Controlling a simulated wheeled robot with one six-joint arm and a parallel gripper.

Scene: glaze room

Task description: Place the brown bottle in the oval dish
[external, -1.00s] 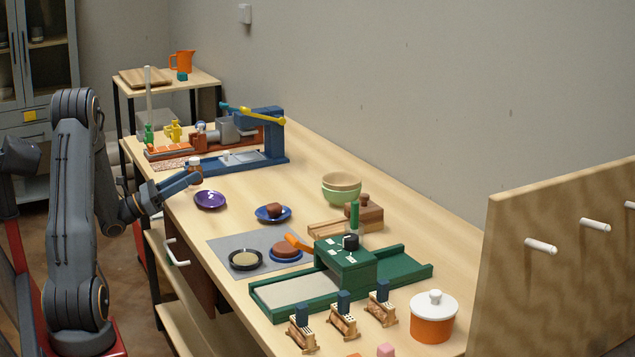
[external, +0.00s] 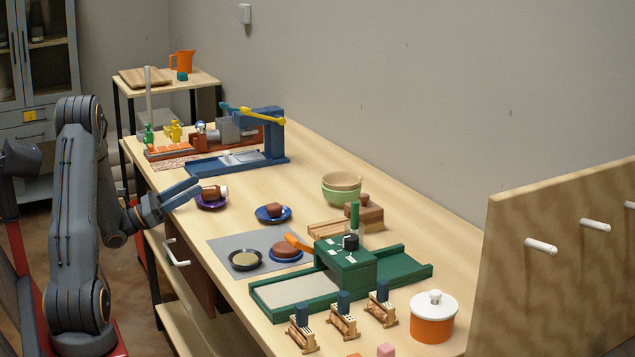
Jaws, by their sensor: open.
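The dish is at the left edge of the long table. My gripper (external: 194,189) is open just left of the bottle, its fingers close to the bottle's left end. Whether a finger still touches the bottle I cannot tell. The bottle hides much of the dish's inside.
A blue dish (external: 261,216) with a brown piece stands to the right. A grey mat (external: 222,245) with a black bowl and another dish lies nearer. A blue lever press (external: 270,140) stands behind. Bare table lies between the press and green bowl (external: 341,197).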

